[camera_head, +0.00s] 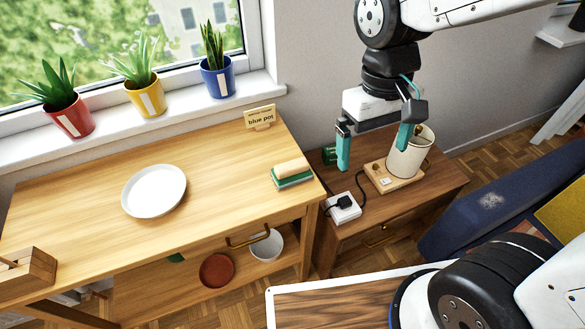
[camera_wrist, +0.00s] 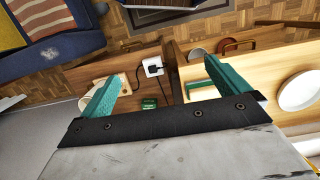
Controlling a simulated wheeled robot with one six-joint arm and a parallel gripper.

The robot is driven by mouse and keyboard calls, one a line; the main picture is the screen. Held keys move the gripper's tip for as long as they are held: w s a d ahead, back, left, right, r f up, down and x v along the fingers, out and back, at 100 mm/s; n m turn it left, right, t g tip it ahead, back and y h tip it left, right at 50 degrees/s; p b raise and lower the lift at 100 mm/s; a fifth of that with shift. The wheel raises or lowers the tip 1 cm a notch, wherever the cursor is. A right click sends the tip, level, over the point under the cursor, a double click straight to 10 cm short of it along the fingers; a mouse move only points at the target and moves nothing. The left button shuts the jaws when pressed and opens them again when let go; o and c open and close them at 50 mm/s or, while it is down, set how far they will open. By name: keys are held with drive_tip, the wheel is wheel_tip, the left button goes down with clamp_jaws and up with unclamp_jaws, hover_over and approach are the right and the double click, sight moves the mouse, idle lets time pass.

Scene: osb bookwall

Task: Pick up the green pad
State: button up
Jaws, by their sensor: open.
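A small stack at the right end of the wooden table has a beige block (camera_head: 291,167) on top of a thin green pad (camera_head: 293,179), with a pale edge below. The block covers most of the pad's top. My gripper (camera_head: 373,158) is open and empty, above the side table and right of the stack. Its teal fingers show in the wrist view (camera_wrist: 162,70).
A white plate (camera_head: 154,190) and a "blue pot" sign (camera_head: 260,118) stand on the table (camera_head: 218,195). The side table holds a white socket box (camera_head: 343,207) with a cord and a cream cylinder (camera_head: 409,152) on a wooden base. Potted plants line the windowsill.

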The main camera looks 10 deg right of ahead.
drive_tip(key=n, duration=0.1)
hover_over(292, 165)
drive_tip(key=s+d, duration=0.1)
drive_tip(key=s, duration=0.3)
wheel_tip(292, 165, down, 11)
drive_tip(key=w, duration=0.1)
drive_tip(key=w+a+t, duration=0.1)
drive_tip(key=w, duration=0.1)
drive_tip(key=shift+a+f+m+t+y, duration=0.2)
drive_tip(key=shift+f+m+t+y, duration=0.1)
drive_tip(key=shift+t, duration=0.1)
drive_tip(key=f, duration=0.5)
drive_tip(key=w+f, duration=0.1)
drive_tip(key=f, duration=0.1)
drive_tip(key=shift+d+f, duration=0.15)
drive_tip(key=shift+f, duration=0.1)
drive_tip(key=c, duration=0.9)
drive_tip(key=shift+r, duration=0.1)
